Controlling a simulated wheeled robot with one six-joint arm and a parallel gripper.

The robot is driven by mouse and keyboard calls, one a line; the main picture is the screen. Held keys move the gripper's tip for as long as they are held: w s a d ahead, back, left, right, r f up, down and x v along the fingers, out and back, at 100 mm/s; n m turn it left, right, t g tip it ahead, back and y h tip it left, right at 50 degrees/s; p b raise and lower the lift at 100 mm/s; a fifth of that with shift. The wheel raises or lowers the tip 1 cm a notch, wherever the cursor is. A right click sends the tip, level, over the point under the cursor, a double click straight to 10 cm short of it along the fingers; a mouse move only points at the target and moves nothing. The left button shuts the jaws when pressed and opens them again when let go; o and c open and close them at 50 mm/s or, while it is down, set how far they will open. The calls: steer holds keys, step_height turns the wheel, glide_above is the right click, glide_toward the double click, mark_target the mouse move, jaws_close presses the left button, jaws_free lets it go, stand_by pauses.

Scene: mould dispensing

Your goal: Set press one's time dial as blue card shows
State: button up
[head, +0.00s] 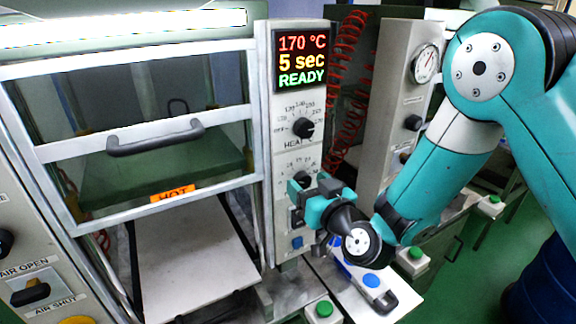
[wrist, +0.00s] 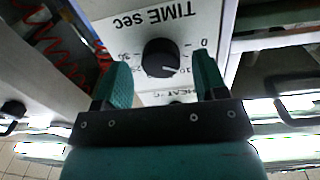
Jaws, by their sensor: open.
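The press panel's display (head: 301,60) reads 170 °C, 5 sec, READY. Its black time dial (wrist: 160,58) sits under the label TIME sec, upside down in the wrist view. A pale mark on the knob points to the lower right there, near the 10. My gripper (wrist: 162,66) is open, with one green finger on each side of the knob; I cannot tell whether they touch it. In the head view my gripper (head: 298,187) is at the panel and partly hides the time dial (head: 303,178). I cannot make out a blue card with readable writing.
The heat dial (head: 303,128) is just above the time dial. A press window with a dark handle (head: 155,137) and an orange HOT label (head: 173,194) is to the left. A second panel with a gauge (head: 425,63) stands right.

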steer(key=shift+w+a+f, duration=0.1)
steer(key=shift+w+a, duration=0.15)
steer(key=shift+w, duration=0.25)
steer(key=shift+a, duration=0.1)
steer(key=c, duration=0.9)
steer(key=shift+m, duration=0.3)
steer(key=shift+r+m+p, duration=0.2)
steer(key=shift+m+p, duration=0.2)
steer(key=shift+m, duration=2.2)
steer(key=o, duration=0.8)
steer(key=shift+o, duration=0.5)
steer(key=shift+f, duration=0.1)
